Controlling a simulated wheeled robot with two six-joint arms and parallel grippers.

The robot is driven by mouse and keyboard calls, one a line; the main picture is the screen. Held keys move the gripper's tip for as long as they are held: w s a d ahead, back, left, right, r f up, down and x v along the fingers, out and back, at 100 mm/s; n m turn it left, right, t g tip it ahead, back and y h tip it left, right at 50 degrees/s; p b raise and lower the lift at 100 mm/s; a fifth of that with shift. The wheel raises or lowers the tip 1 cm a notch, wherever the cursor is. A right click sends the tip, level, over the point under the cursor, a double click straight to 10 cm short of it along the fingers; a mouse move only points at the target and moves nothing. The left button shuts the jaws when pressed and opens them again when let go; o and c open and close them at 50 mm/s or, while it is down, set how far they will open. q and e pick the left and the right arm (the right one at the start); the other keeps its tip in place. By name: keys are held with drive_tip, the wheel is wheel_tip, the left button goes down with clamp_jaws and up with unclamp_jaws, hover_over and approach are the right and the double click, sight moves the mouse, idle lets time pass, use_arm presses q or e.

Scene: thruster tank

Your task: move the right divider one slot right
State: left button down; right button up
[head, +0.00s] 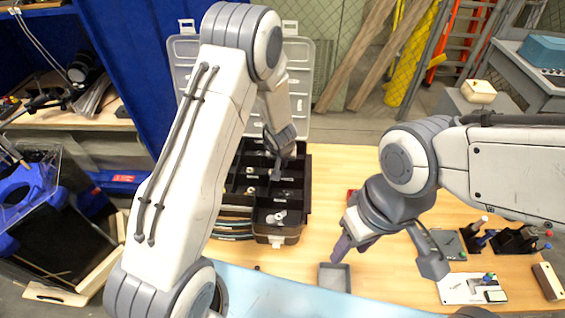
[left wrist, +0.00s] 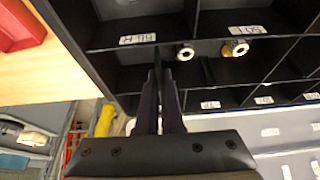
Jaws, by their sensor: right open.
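The black parts case (head: 309,190) stands open on the table in the head view, its compartments split by thin black walls. My left gripper (head: 277,172) reaches down into it from above. In the left wrist view, the left gripper (left wrist: 160,78) has its dark fingers close together on either side of a thin black divider (left wrist: 157,56), and appears shut on it. Two metal fittings, one silver (left wrist: 185,53) and one brass (left wrist: 235,47), lie just right of it. My right gripper (head: 350,248) is open and empty over the table, right of the case.
A small grey tray (head: 334,279) sits in front of the right gripper. A red bin (left wrist: 18,25) is beside the case. The raised clear lid (head: 300,90) stands behind it. Tool holders (head: 515,240) and a white board (head: 462,289) occupy the right side.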

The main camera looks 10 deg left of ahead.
use_arm(q)
drive_tip(key=shift+f, duration=0.1)
drive_tip(key=shift+f+b, duration=0.6)
drive_tip(key=shift+f, duration=0.25)
drive_tip(key=shift+f+b, duration=0.35)
drive_tip(key=shift+b, duration=0.1)
drive_tip(key=c, duration=1)
unclamp_jaws()
